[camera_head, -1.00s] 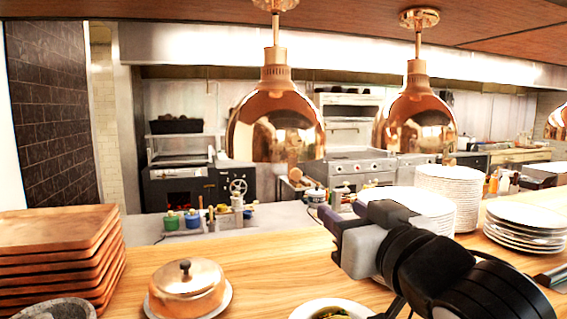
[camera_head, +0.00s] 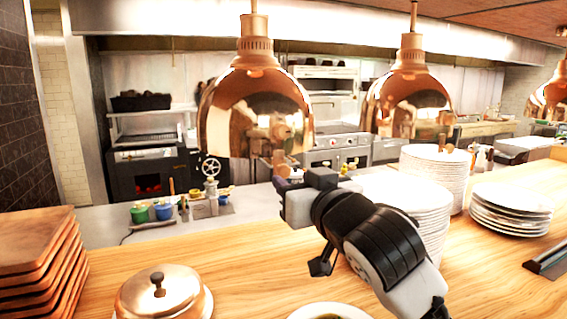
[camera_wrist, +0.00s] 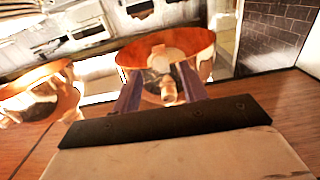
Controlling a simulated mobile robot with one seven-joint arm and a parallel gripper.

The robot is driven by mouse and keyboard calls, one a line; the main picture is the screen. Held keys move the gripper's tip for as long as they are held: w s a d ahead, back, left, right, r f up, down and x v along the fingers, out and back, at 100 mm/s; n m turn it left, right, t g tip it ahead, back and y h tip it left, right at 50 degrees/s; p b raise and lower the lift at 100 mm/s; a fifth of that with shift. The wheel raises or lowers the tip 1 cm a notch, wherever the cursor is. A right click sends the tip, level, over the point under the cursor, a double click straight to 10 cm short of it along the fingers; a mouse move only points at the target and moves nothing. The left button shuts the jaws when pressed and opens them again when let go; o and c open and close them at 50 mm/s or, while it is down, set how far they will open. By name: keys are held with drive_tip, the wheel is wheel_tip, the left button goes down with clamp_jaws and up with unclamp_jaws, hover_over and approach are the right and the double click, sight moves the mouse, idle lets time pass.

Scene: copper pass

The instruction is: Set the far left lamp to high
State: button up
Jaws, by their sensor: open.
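The far left lamp is a shiny copper dome (camera_head: 257,112) hanging from a copper rod at the left in the head view. In the wrist view it (camera_wrist: 192,42) is straight ahead, beyond the fingers. My gripper (camera_head: 283,178) is just below the lamp's lower right rim in the head view. In the wrist view my gripper (camera_wrist: 160,88) is open, its two fingers spread to either side of the lamp's lower part, with nothing held. I cannot make out a knob or switch, nor whether the gripper touches the lamp.
A second copper lamp (camera_head: 408,105) hangs to the right, and a third (camera_head: 550,98) at the right edge. Plate stacks (camera_head: 437,180) stand on the wooden counter (camera_head: 250,270). Wooden trays (camera_head: 40,265) and a copper-lidded dish (camera_head: 160,294) are at the front left.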

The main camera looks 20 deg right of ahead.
sight(285, 173)
drive_tip(key=w+p, duration=0.1)
drive_tip(key=w, duration=0.3)
drive_tip(key=shift+w+a+r, duration=0.1)
drive_tip(key=shift+w+r, duration=0.05)
drive_tip(key=shift+w, duration=0.1)
drive_tip(key=shift+w+p, duration=0.4)
drive_tip(key=shift+w, duration=0.3)
drive_tip(key=shift+c, duration=0.4)
clamp_jaws()
